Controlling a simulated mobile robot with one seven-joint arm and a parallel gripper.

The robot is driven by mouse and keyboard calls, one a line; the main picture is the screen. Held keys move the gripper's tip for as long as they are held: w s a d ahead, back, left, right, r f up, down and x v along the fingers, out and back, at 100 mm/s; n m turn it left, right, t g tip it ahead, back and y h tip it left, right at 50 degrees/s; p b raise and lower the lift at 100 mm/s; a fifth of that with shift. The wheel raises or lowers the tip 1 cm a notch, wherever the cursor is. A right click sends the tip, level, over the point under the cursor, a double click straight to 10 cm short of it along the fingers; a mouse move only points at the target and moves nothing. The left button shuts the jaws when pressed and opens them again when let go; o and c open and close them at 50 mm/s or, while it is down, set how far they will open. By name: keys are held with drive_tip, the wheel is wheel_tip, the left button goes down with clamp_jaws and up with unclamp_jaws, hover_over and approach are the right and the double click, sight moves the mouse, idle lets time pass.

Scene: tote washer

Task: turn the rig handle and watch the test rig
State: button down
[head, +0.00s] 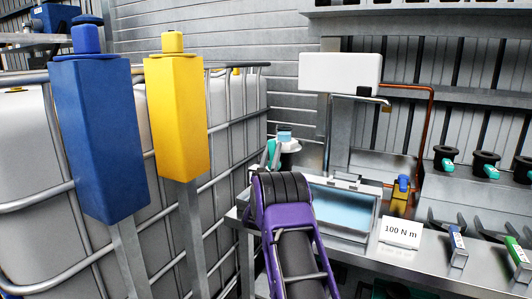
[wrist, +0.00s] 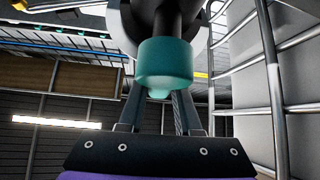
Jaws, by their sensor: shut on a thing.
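A test rig stands on the steel bench: a water-filled basin (head: 340,205), a white box (head: 340,73) above it, and a grey pipe and a copper pipe (head: 431,130). A small blue handle (head: 403,183) sits on a yellow body (head: 399,203) right of the basin; I take it for the rig handle. My gripper (wrist: 160,92) is shut on a teal part (wrist: 165,62) with a dark shaft. In the head view my purple arm hides most of my gripper, left of the basin and apart from the blue handle. A bit of teal (head: 271,153) shows there.
A white "100 N m" card (head: 401,232) stands on the bench. Several black-and-teal pieces (head: 486,164) line the shelf at right, above blue and green tagged pieces (head: 457,245). A blue post (head: 97,135), a yellow post (head: 176,115) and caged white tanks (head: 232,105) fill the left.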

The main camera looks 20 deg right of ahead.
drive_tip(key=shift+s+d+m+g+h, duration=0.1)
drive_tip(key=shift+s+m+g+h, duration=0.05)
drive_tip(key=shift+m+g+h, duration=0.6)
drive_tip(key=shift+s+d+m+g+h, duration=0.1)
drive_tip(key=shift+m+g+h, duration=0.3)
drive_tip(key=shift+m, duration=0.55)
drive_tip(key=shift+m+g, duration=0.25)
drive_tip(key=shift+m, duration=0.05)
drive_tip(key=c, duration=0.6)
unclamp_jaws()
drive_tip(key=shift+r, duration=0.1)
wheel_tip(320, 180, up, 10)
drive_tip(key=shift+f+p, duration=0.1)
drive_tip(key=shift+p, duration=0.3)
